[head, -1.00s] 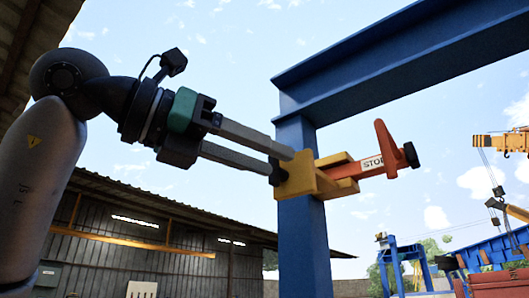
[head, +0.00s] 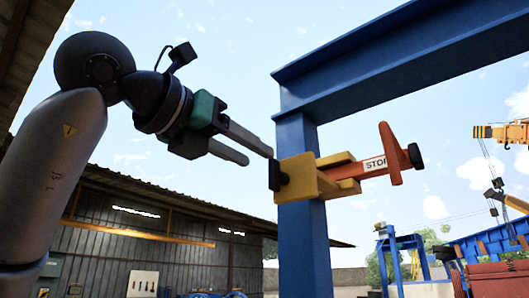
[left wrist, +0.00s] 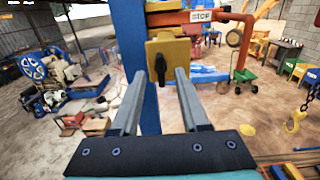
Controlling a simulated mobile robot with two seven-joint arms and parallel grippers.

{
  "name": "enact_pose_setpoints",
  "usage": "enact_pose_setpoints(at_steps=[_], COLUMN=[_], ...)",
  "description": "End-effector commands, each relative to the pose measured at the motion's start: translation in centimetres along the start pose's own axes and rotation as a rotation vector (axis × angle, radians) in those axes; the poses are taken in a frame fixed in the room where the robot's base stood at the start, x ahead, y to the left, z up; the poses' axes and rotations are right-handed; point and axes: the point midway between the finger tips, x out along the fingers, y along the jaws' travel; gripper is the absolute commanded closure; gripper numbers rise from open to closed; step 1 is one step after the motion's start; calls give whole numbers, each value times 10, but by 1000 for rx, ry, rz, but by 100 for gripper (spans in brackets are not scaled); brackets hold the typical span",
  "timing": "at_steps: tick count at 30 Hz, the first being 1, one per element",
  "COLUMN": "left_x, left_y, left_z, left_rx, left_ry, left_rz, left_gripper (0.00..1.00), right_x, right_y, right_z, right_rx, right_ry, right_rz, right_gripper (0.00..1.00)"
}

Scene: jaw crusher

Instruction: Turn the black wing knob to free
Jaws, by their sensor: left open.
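The black wing knob (head: 278,175) sits on the left face of a yellow bracket (head: 296,178) on the blue post. In the left wrist view the knob (left wrist: 160,68) stands upright, its long side vertical, on the yellow housing. My left gripper (head: 260,157) is open and empty, just left of the knob and apart from it in the head view. In the left wrist view its two fingers (left wrist: 160,73) flank the knob left and right in the picture. An orange-red lever marked STOP (head: 388,160) extends right from the bracket. My right gripper is out of view.
The blue post (head: 302,240) and overhead beam (head: 400,60) stand close to the bracket. A corrugated shed (head: 120,240) is behind at left. In the left wrist view, machinery (left wrist: 60,85) lies on the ground at left. Open air surrounds my arm's left side.

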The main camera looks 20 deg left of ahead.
Motion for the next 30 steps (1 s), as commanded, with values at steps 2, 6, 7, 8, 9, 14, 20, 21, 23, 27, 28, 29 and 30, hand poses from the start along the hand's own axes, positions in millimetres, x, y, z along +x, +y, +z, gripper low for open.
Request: enact_pose_setpoints(at_steps=[2, 6, 7, 8, 9, 14, 20, 21, 23, 27, 28, 29, 30], left_x=[16, 33, 36, 38, 40, 44, 44, 44, 44, 44, 44, 44, 44], left_y=[0, 0, 0, 0, 0, 0, 0, 0, 0, 0, 0, 0, 0], left_z=[2, 1, 1, 1, 1, 0, 0, 0, 0, 0, 0, 0, 0], left_rx=[0, 0, 0, 0, 0, 0, 0, 0, 0, 0, 0, 0, 0], left_ry=[3, 2, 1, 0, 0, -1, -1, -1, -1, -1, -1, -1, -1], left_rz=[-1, -1, -1, -1, -1, 0, 0, 0, -1, -1, -1, -1, -1], left_gripper=[55, 55, 55, 55, 55, 55, 57, 62, 68, 84, 88, 91, 96], right_x=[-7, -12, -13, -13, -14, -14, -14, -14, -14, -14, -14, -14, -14], right_y=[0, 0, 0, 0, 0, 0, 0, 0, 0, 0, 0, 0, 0], right_z=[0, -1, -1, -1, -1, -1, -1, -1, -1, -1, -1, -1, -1], right_rx=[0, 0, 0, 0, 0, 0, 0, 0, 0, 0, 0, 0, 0], right_ry=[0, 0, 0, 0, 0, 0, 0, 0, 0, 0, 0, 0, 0], right_rz=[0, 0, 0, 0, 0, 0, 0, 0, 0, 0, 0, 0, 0], right_gripper=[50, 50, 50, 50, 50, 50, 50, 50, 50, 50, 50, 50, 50])
